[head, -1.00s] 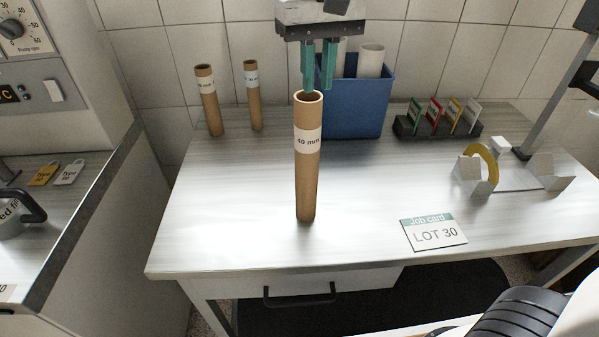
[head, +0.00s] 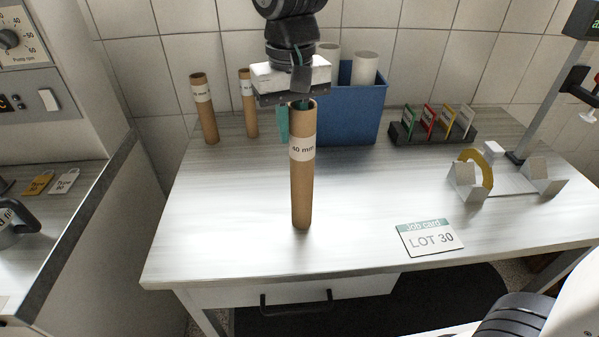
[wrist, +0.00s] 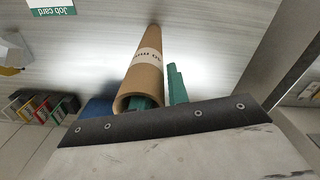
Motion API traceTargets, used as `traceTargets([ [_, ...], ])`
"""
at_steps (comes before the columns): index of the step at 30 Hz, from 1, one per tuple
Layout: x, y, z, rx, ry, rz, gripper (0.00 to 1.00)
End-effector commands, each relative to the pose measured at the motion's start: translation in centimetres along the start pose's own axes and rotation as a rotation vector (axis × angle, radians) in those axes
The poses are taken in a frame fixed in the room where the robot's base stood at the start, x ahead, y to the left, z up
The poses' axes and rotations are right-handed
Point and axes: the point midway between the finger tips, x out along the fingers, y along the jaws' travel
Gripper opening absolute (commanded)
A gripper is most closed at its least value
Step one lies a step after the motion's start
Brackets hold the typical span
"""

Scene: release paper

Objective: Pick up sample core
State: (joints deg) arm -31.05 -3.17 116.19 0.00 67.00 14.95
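A brown cardboard core labelled "40 mm" (head: 301,190) stands upright on the table. It also shows in the wrist view (wrist: 146,73), its open end towards the camera. My gripper (head: 293,116) is pointing down over its top, with teal fingers straddling one side of the wall. One finger is inside the bore, its tip hidden; the other is outside, on the left in the head view. In the wrist view my gripper (wrist: 158,94) shows a small gap between the outer finger and the wall. The fingers stand apart.
Two more brown cores, one at far left (head: 208,118) and one beside it (head: 250,115), stand behind. A blue bin (head: 350,118) holds pale rolls. A card rack (head: 432,133), a cradle holding a yellow ring (head: 470,178) and a job card "LOT 30" (head: 430,238) lie right.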

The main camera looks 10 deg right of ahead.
Motion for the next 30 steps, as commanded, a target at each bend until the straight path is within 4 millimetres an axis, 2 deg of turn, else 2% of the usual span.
traceTargets([
  [1, 0.0, 0.0, 0.0, 0.0, 0.0, 0.0, 0.17],
  [2, 0.0, 0.0, 0.0, 0.0, 0.0, 0.0, 0.11],
  [3, 0.0, 0.0, 0.0, 0.001, 0.0, 0.0, 0.0],
  [17, -0.3, 0.1, 0.0, 0.001, 0.001, 0.0, 0.0],
  [22, -1.6, 0.1, -0.1, 0.001, 0.003, -0.001, 0.0],
  [26, -3.4, 0.0, -0.1, 0.001, 0.004, -0.001, 0.0],
  [27, -3.9, 0.1, 0.1, 0.001, 0.005, -0.001, 0.0],
  [30, -3.9, 0.2, 2.5, -0.001, 0.003, -0.001, 0.0],
])
